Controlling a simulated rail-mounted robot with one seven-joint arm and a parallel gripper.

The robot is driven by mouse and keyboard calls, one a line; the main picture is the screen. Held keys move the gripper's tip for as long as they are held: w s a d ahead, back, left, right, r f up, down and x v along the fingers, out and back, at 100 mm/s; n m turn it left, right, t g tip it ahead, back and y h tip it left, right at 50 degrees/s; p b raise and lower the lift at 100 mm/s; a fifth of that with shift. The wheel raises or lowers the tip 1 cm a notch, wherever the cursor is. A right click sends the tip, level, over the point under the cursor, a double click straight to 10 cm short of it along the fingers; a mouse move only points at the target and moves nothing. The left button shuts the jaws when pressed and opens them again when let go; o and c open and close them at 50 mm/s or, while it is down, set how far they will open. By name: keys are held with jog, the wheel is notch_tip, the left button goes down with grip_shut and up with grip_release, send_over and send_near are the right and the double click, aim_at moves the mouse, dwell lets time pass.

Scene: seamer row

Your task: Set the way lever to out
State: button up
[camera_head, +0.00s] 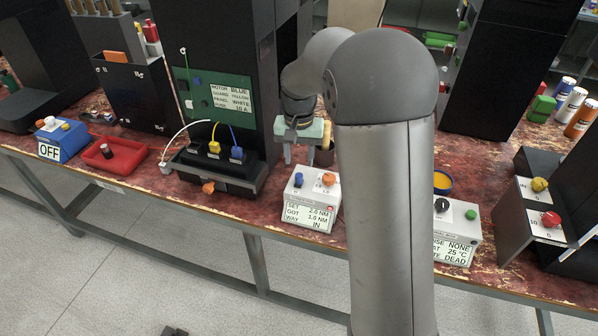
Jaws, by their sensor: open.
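A small white box (303,198) stands at the front edge of the bench, in the middle of the view. Its display (306,216) reads SET 2.0 NM, GOT 1.0 NM, WAY IN. On its top are a blue upright lever-like control (298,180) at the left and an orange knob (328,179) at the right. I cannot read their labels, so which one is the way lever is not certain. My gripper (299,158) points down, open and empty, just behind and above the blue control, apparently not touching it.
My arm hides the bench right of the white box. A black unit with coloured plugs (215,172) stands to the left, and a red tray (112,160) lies further left. Another white box (455,232) with a black knob stands to the right.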

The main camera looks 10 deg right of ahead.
aim_at(299, 175)
notch_tip(299, 175, down, 6)
dwell(0.4)
